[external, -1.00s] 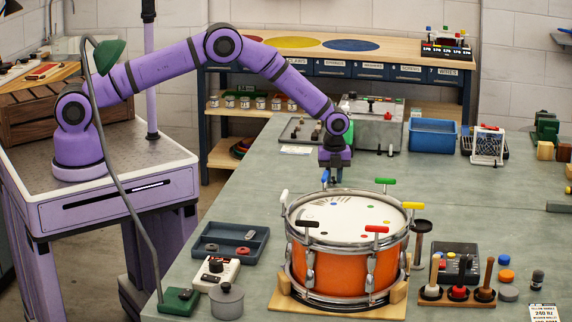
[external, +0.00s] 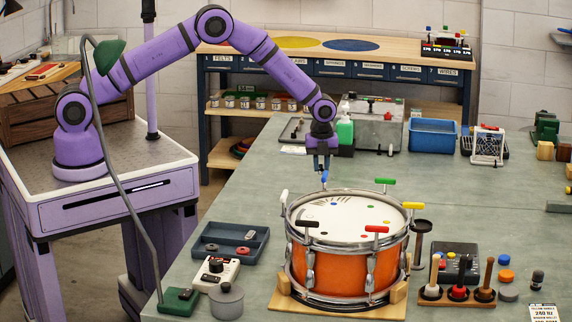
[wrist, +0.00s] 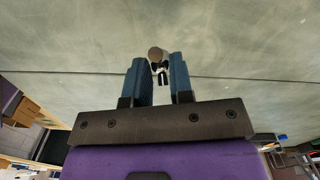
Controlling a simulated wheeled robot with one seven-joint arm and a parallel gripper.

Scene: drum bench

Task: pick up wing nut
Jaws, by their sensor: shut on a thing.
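My gripper (external: 321,168) points down above the bench, just behind the back rim of the drum (external: 345,258). It also shows in the wrist view (wrist: 160,75), with its two blue fingers a little apart on a small object. This small grey and dark metallic piece, seemingly the wing nut (wrist: 157,54), sits between and just past the fingertips. Its exact shape is hard to make out, and it is too small to tell in the external view. Only plain bench top shows around it in the wrist view.
A green bottle (external: 345,134) and a grey metal box (external: 376,124) stand behind. A dark tray (external: 231,243) lies at left. The bench right of the drum's back is clear.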

